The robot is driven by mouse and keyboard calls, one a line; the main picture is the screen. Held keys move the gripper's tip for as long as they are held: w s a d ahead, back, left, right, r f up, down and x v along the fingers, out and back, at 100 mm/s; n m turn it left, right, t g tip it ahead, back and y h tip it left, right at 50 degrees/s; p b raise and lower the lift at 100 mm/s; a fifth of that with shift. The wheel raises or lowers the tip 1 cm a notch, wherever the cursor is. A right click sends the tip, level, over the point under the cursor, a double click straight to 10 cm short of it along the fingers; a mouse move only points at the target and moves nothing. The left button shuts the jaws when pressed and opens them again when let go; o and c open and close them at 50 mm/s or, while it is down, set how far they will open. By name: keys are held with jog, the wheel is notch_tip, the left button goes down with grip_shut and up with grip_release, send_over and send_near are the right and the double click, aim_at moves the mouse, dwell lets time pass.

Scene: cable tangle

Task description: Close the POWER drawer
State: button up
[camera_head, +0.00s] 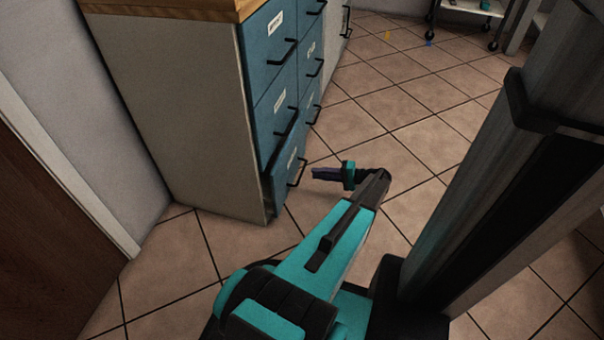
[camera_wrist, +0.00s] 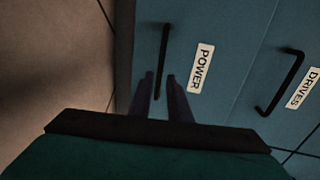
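The POWER drawer (camera_head: 286,178) is the bottom drawer in the near column of a blue-fronted cabinet and stands slightly out from it. The wrist view shows its blue front and white POWER label (camera_wrist: 201,68). Its black bar handle (camera_wrist: 164,50) runs upright in that view, its lower part lined up between my fingertips. My gripper (camera_wrist: 160,78) is open, its two dark fingers apart with nothing held. In the head view my gripper (camera_head: 316,173) is just in front of the handle (camera_head: 299,172), with a small gap seeming to remain.
The DRIVES drawer (camera_wrist: 252,97) is directly above, with its own protruding handle (camera_wrist: 287,85). The cabinet (camera_head: 185,110) has a wooden top (camera_head: 170,8). A wheeled cart (camera_head: 465,12) stands at the back. The tiled floor (camera_head: 400,120) right of the cabinet is mostly clear.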

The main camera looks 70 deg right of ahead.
aim_at(302, 171)
jog(key=shift+b+x, duration=1.25)
jog(key=shift+x, duration=2.65)
jog(key=shift+c, duration=0.4)
grip_shut()
